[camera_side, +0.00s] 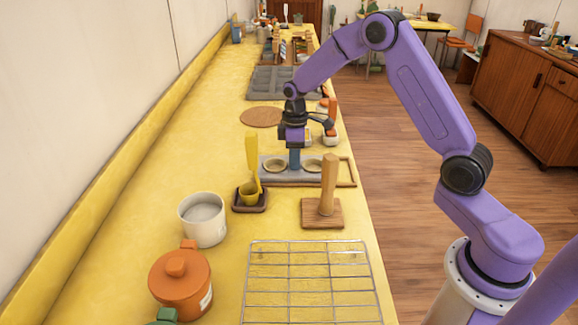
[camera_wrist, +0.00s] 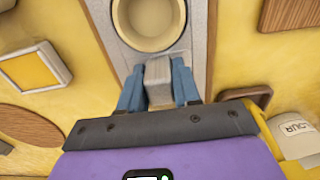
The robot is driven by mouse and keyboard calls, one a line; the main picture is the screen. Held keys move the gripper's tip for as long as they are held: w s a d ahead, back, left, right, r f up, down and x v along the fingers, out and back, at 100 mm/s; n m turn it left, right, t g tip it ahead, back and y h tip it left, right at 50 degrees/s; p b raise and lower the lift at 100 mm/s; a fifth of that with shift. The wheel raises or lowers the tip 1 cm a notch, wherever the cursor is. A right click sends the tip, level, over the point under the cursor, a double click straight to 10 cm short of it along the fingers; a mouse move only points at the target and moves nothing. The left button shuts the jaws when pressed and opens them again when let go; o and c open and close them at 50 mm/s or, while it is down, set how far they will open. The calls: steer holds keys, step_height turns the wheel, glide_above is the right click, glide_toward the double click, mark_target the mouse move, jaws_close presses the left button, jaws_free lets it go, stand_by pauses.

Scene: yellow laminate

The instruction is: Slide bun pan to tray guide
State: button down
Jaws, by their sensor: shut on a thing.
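The bun pan (camera_side: 267,176) is a flat grey tray with two round cream wells, lying on the yellow counter. My gripper (camera_side: 294,164) is above its middle, between the two wells. In the wrist view my gripper's blue fingers (camera_wrist: 158,88) are shut on a grey upright grip (camera_wrist: 158,70) of the pan. One well (camera_wrist: 150,22) shows just beyond the fingers; my gripper hides the other. The tray guide (camera_side: 355,174) looks like a low brown frame at the pan's right end. Bare counter shows inside its right part. Contact between pan and guide is unclear.
A wooden post on a square base (camera_side: 322,214) stands close on the near side. A wire rack (camera_side: 310,282), white pot (camera_side: 203,220) and orange pot (camera_side: 180,283) are nearer. A round board (camera_side: 262,117) lies beyond.

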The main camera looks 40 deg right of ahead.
mark_target(313, 171)
steer(key=shift+s+d, duration=0.5)
steer(key=shift+d, duration=0.05)
steer(key=shift+s+d, duration=1.3)
steer(key=shift+s, duration=0.05)
steer(key=c, duration=1.4)
jaws_free()
steer(key=shift+o, duration=1.3)
steer(key=o, duration=0.6)
steer(key=shift+c, duration=0.2)
